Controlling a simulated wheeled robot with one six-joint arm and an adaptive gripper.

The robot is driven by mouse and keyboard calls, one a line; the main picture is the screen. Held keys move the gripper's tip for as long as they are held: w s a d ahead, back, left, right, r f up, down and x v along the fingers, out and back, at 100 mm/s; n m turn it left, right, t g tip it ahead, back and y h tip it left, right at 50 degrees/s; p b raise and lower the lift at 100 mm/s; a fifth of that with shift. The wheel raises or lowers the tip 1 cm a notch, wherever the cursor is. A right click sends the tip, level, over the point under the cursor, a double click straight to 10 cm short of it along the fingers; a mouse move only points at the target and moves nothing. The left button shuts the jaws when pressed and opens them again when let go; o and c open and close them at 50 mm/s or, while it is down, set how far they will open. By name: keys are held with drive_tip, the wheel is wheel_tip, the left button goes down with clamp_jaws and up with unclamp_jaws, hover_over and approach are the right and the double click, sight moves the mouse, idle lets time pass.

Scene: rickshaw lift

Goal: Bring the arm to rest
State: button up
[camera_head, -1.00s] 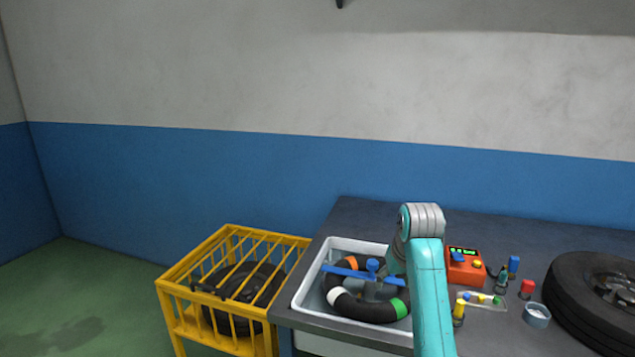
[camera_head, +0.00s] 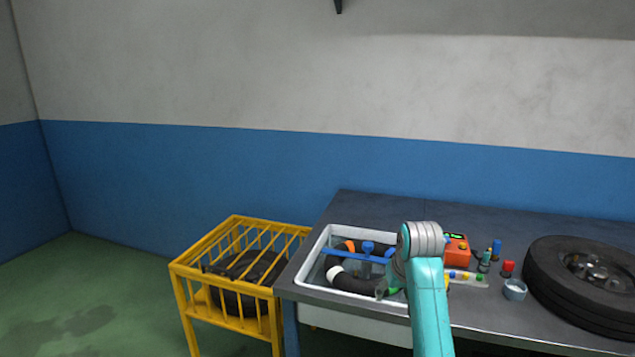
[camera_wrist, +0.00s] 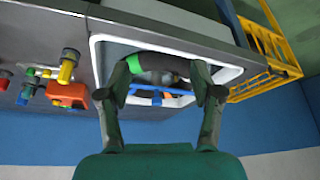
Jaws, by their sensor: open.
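My arm rises at the front of the bench in the head view, and my gripper shows only partly there, beside its elbow over the tray's right part. In the wrist view my gripper (camera_wrist: 160,92) is open, its two fingers spread with nothing between them. Beyond the fingers is the white tray (camera_wrist: 100,62) holding a black ring (camera_wrist: 155,62) with coloured bands and a blue bar (camera_wrist: 160,98). My arm hides the tray's right end.
A yellow cage (camera_head: 190,289) with a dark tyre inside stands left of the bench (camera_head: 395,210). Right of my arm are an orange box (camera_head: 458,249), small coloured bottles, a red-capped piece (camera_head: 507,269), a grey cup (camera_head: 514,290) and a large tyre (camera_head: 560,292).

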drive_tip(key=s+f+t, duration=0.2)
drive_tip(key=s+f, duration=0.6)
drive_tip(key=f, duration=0.5)
drive_tip(key=s+f+t, duration=0.1)
drive_tip(key=s+f, duration=0.7)
drive_tip(key=f, duration=0.4)
drive_tip(key=s+f+t, duration=0.2)
drive_tip(key=s+f, duration=0.3)
drive_tip(key=s, duration=0.5)
drive_tip(key=s+r+t, duration=0.2)
drive_tip(key=s, duration=1.6)
drive_tip(key=s+r+t, duration=0.3)
drive_tip(key=s+r, duration=1.3)
drive_tip(key=s, duration=0.1)
drive_tip(key=shift+s+a+r+m, duration=0.15)
drive_tip(key=shift+s+r+m, duration=0.1)
drive_tip(key=shift+s+m, duration=0.15)
